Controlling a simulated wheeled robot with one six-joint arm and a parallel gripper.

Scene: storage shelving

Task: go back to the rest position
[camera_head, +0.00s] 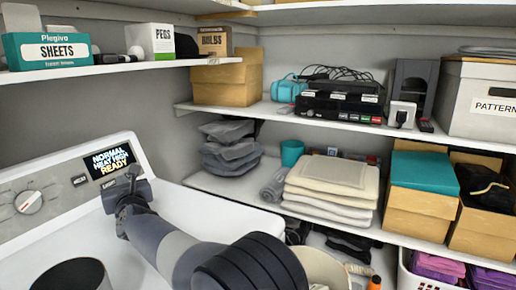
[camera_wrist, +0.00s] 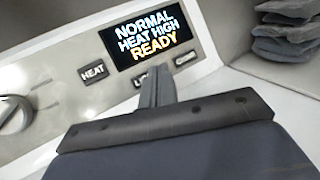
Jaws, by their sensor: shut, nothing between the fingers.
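My gripper (camera_head: 130,187) is in front of the control panel of a white dryer-like machine (camera_head: 65,185), at the left of the head view. In the wrist view my gripper (camera_wrist: 157,84) shows its narrow fingers together with nothing between them. The fingers point at the panel just below the display (camera_wrist: 150,32), which reads "NORMAL HEAT HIGH READY". The fingertips overlap the row of buttons under the display, and I cannot tell whether they touch the panel. A button marked HEAT (camera_wrist: 93,72) is left of the fingers. The middle button's label is partly hidden.
A round knob (camera_head: 29,202) is on the panel's left. Shelves to the right hold folded grey cloths (camera_head: 230,150), cream towels (camera_head: 335,175) and boxes (camera_head: 420,205). An upper shelf (camera_head: 120,67) with boxes hangs over the machine. The machine's white top is mostly bare.

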